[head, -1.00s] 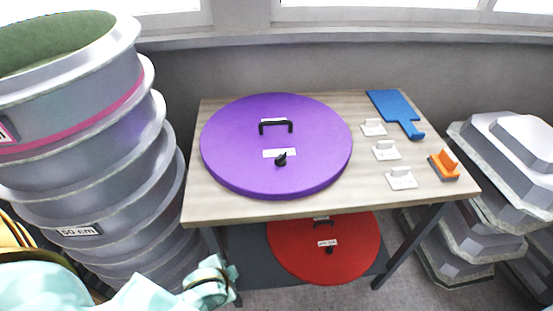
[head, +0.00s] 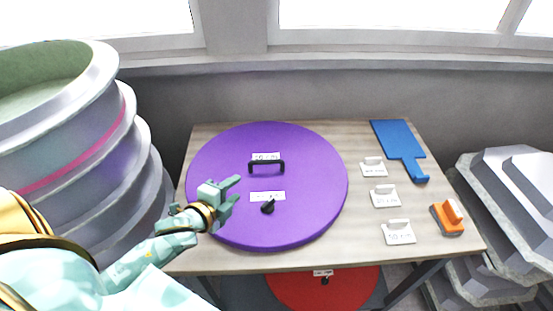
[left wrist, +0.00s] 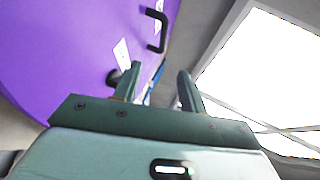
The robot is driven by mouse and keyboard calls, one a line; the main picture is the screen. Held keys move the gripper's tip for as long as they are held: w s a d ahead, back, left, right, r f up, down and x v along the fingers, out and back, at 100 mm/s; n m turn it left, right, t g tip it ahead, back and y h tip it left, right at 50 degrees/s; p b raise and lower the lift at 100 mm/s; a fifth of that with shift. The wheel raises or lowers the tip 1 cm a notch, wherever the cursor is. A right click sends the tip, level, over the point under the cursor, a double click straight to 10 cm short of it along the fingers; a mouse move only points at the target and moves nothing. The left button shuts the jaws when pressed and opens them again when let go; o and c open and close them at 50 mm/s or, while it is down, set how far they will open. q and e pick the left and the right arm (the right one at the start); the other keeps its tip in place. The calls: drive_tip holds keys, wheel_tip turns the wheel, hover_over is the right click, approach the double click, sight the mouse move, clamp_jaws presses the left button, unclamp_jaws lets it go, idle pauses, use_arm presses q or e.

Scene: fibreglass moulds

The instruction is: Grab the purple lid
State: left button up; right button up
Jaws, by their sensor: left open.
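The purple lid (head: 305,165) is a large round disc lying flat on the wooden table. It has a black bar handle (head: 267,165), a black knob (head: 268,207) and white labels. My left gripper (head: 236,186) is open and empty above the left part of the lid, to the left of the handle and knob. In the left wrist view the open fingers (left wrist: 158,82) show with the lid (left wrist: 60,50) at the upper left. The bar handle (left wrist: 158,30) lies beyond the fingertips, and the knob is partly hidden near the left finger. My right gripper is not in view.
The table (head: 345,245) also holds a blue paddle-like tool (head: 400,145), several small white handled blocks (head: 385,196) and an orange-grey brush (head: 448,217). Stacked grey ring moulds (head: 75,140) stand left, angular moulds (head: 510,195) right. A red lid (head: 300,290) lies below the table.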

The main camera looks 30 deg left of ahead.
use_arm(q)
drive_tip(key=shift+w+a+f, duration=0.1)
drive_tip(key=shift+w, duration=0.55)
approach(265, 163)
drive_tip(key=shift+w+f, duration=0.15)
drive_tip(key=shift+f, duration=0.1)
drive_tip(key=x, duration=0.8)
drive_tip(key=shift+w+b, duration=0.2)
drive_tip(key=shift+b, duration=0.15)
drive_tip(key=shift+s, duration=0.1)
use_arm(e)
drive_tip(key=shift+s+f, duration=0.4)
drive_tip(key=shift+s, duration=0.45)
use_arm(q)
drive_tip(key=shift+r, duration=0.1)
drive_tip(key=c, duration=0.4)
clamp_jaws()
drive_tip(key=shift+s, duration=0.1)
